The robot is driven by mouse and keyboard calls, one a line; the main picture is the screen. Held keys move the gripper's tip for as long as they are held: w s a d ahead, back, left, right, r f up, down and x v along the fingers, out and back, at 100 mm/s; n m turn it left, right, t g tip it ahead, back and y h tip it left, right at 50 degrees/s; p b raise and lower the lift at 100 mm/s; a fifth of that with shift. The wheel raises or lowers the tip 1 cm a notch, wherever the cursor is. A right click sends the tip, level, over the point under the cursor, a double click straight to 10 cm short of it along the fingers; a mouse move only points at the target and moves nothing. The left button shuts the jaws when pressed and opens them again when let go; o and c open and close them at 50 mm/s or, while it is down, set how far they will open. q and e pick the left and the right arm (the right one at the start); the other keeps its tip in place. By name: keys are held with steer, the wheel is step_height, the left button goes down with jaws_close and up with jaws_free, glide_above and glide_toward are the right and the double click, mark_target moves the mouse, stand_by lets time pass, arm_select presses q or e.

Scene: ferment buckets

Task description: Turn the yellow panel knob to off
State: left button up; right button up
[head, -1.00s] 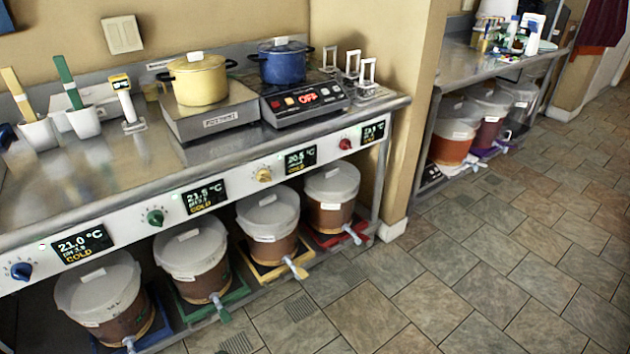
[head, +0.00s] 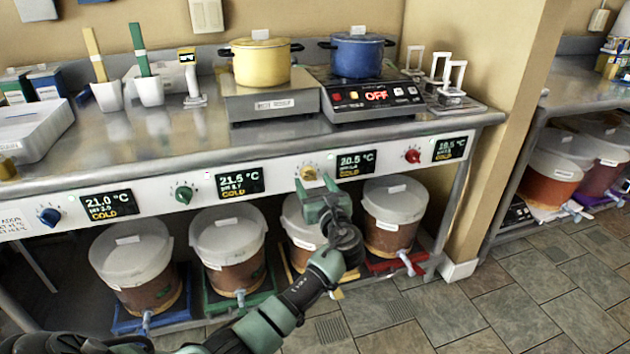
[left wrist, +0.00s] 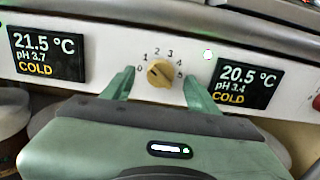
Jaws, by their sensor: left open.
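The yellow panel knob (head: 308,173) sits on the white front panel (head: 260,205), left of the display reading 20.5 °C and COLD. In the left wrist view the yellow knob (left wrist: 160,73) has a dial marked with numbers from 0 upward; a dark mark shows on its face, but its exact setting is hard to tell. My left gripper (head: 318,186) is open in front of the knob. In the left wrist view its fingertips (left wrist: 158,78) stand on either side of the knob, with gaps showing between them and it. My right gripper is not in view.
Blue (head: 49,216), green (head: 184,194) and red (head: 413,156) knobs share the panel. Lidded buckets stand below on coloured trays, one partly behind my left gripper. A yellow pot (head: 262,64) and a blue pot (head: 357,57) stand on the counter above. Tiled floor is clear at right.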

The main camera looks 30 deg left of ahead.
mark_target(311, 177)
arm_select(q)
steer(key=shift+x, duration=1.65)
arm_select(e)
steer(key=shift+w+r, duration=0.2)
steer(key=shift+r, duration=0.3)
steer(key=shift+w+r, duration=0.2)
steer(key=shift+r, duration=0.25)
arm_select(q)
steer(key=shift+d, duration=0.1)
jaws_close()
steer(key=shift+f, duration=0.1)
